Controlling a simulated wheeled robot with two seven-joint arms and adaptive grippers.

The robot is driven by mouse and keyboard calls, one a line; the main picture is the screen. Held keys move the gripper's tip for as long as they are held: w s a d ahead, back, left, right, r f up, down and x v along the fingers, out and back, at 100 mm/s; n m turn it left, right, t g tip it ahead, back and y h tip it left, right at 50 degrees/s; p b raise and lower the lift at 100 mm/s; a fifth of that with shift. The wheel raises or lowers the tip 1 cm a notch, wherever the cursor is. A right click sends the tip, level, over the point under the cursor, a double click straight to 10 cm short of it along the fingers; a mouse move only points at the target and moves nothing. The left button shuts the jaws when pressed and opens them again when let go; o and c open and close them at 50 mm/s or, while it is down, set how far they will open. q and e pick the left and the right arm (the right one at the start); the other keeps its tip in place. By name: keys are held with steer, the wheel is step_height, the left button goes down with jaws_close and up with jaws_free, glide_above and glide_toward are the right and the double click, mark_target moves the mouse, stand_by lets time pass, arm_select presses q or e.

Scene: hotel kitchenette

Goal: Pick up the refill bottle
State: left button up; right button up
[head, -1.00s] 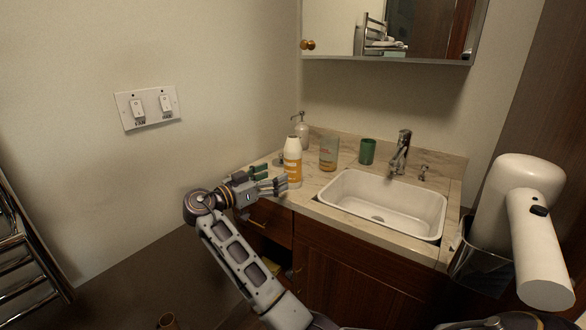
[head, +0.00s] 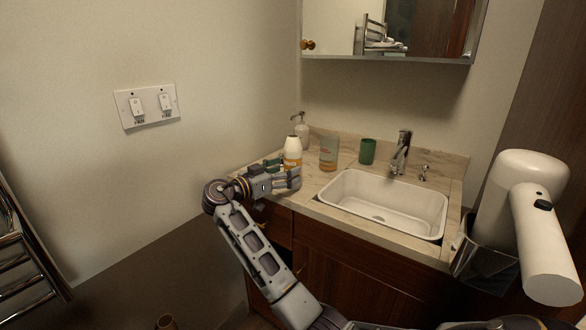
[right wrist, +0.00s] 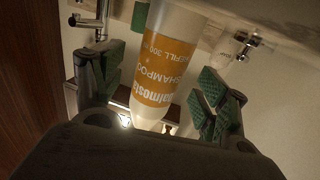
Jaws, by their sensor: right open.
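The refill bottle (head: 293,146) is white with an orange label and stands at the left end of the counter. Its lower part is hidden behind my right gripper (head: 284,173) in the head view. In the right wrist view, which looks upside down, the bottle (right wrist: 168,65) shows between the two open fingers with green pads, its label reading shampoo refill. Gaps show between the bottle and the pads on both sides there. My left gripper is not in view.
A pump dispenser (head: 301,130) stands behind the bottle, an orange-labelled clear cup (head: 328,153) and a green cup (head: 367,151) to its right. The white sink (head: 385,203) and tap (head: 401,152) lie further right. A wall closes off the left side.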

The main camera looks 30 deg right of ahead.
steer(key=shift+w+d, duration=0.1)
steer(key=shift+d, duration=0.5)
steer(key=shift+w+d, duration=0.15)
steer(key=shift+d, duration=0.5)
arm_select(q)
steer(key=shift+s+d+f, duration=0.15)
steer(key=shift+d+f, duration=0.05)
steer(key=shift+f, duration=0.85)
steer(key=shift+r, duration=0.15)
arm_select(e)
steer(key=c, duration=1.2)
